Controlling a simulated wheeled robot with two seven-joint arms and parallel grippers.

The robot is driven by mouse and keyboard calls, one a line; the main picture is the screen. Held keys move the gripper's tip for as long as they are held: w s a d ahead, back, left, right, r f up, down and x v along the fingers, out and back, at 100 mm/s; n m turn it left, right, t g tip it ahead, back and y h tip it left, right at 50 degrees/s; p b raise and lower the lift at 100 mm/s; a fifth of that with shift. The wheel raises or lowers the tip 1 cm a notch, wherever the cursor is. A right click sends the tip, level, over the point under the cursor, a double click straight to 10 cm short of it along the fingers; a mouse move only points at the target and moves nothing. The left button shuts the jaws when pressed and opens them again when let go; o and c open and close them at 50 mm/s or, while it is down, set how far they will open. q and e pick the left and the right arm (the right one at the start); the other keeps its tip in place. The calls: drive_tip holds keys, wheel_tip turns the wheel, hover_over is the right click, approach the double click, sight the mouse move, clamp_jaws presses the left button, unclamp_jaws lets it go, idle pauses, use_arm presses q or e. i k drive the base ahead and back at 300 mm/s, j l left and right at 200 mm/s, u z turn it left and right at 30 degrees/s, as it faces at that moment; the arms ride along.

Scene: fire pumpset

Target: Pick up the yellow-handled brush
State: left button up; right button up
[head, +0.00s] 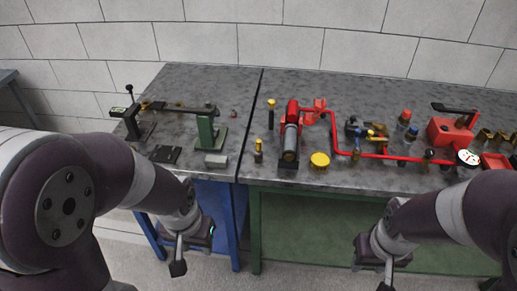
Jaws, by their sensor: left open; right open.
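Two small yellow-and-black items on the grey tabletop could be the yellow-handled brush, and they are too small to tell apart for sure. One is a long item (271,114) with a yellow top and dark lower part, left of the red pump. The other is a shorter item (258,152) near the table's front edge. My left gripper (190,250) is open and empty, in front of and below the table edge. My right gripper (373,267) is open and empty, also in front of the table, to the right. Both are apart from these items.
A red pump with a dark cylinder (290,140) and a red pipe (392,157) fill the right table. A yellow round cap (319,160) lies near its front. A green vise-like stand (207,130) and a grey block (216,161) stand on the left table.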

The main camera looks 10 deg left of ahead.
sight(257, 150)
drive_tip(key=i+j+z, duration=0.1)
drive_tip(key=i+z, duration=0.35)
drive_tip(key=i, duration=0.55)
